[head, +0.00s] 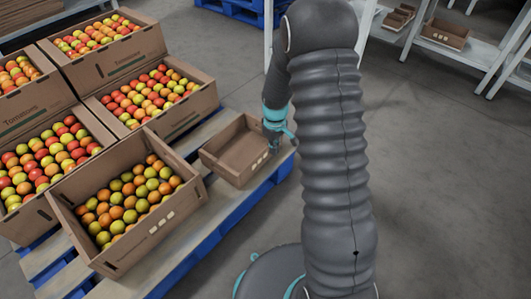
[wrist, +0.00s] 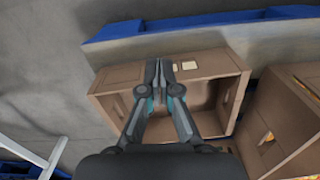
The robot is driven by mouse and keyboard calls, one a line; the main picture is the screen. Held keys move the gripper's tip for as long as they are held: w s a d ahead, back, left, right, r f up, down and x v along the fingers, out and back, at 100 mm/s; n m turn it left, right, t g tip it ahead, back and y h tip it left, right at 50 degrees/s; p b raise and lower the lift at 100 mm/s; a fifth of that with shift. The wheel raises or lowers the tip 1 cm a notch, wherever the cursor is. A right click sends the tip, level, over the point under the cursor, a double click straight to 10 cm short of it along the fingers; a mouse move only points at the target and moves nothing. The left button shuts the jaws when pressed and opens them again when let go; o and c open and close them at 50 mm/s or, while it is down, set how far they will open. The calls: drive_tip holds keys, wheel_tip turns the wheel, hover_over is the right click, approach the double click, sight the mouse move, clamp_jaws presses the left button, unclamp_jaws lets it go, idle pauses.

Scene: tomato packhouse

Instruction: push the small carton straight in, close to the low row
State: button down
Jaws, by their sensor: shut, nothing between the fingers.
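The small carton (head: 222,168) is brown, open-topped and empty, and sits at the right end of the pallet. It also shows in the wrist view (wrist: 215,65), with pale labels on its outer wall. My gripper (head: 274,146) is shut and empty at the carton's right side; its fingertips (wrist: 158,66) overlap the labelled wall in the wrist view. I cannot tell whether they touch it. The low row holds tomato-filled cartons, one at the back (head: 198,108) and one in front (head: 185,205). A gap shows between these and the small carton.
Taller stacked tomato cartons (head: 128,70) stand at the left. The pallet (head: 205,225) has wooden slats and a blue edge, with bare slats around the small carton. White shelving (head: 470,52) stands at the back right. Grey floor lies open in front and to the right.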

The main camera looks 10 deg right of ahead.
drive_tip(key=shift+n, duration=0.6)
drive_tip(key=f, duration=0.3)
drive_tip(key=w+a+f+b, duration=0.1)
drive_tip(key=f, duration=0.2)
drive_tip(key=w+f, duration=0.1)
drive_tip(key=f, duration=0.3)
drive_tip(key=shift+w+a, duration=0.15)
drive_tip(key=shift+a, duration=0.15)
drive_tip(key=shift+w+a, duration=0.4)
drive_tip(key=shift+w, duration=0.25)
